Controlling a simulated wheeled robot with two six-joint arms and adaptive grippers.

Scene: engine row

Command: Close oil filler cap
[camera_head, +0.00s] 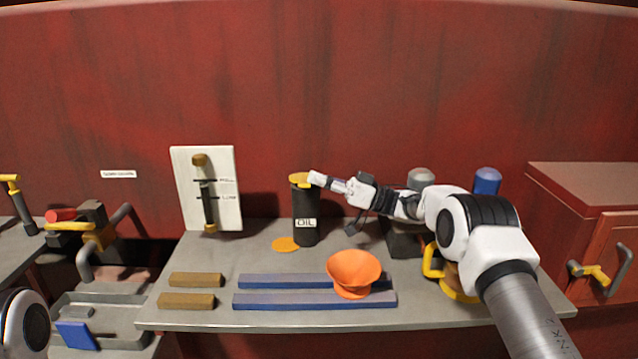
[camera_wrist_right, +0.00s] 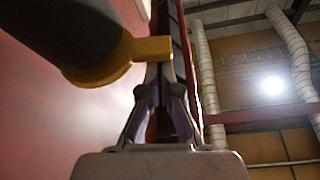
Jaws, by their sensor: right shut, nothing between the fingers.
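The oil filler is an upright dark cylinder (camera_head: 306,209) labelled OIL, standing at the back of the grey bench. Its yellow cap (camera_head: 301,178) lies across the top, roughly level; I cannot tell whether it is fully seated. In the right wrist view the cap (camera_wrist_right: 105,68) sits at the end of the dark cylinder (camera_wrist_right: 65,32), with a square tab pointing right. My right gripper (camera_head: 316,178) reaches in from the right, shut and empty. Its fingertips (camera_wrist_right: 159,70) are at the tab, close to or touching it. My left gripper is not in view.
An orange funnel (camera_head: 354,272) stands on blue bars (camera_head: 285,300) at the front. An orange disc (camera_head: 285,244) lies beside the filler's foot. A white dipstick board (camera_head: 225,165) stands to the left. Blue-topped and grey-topped cylinders are behind my right arm.

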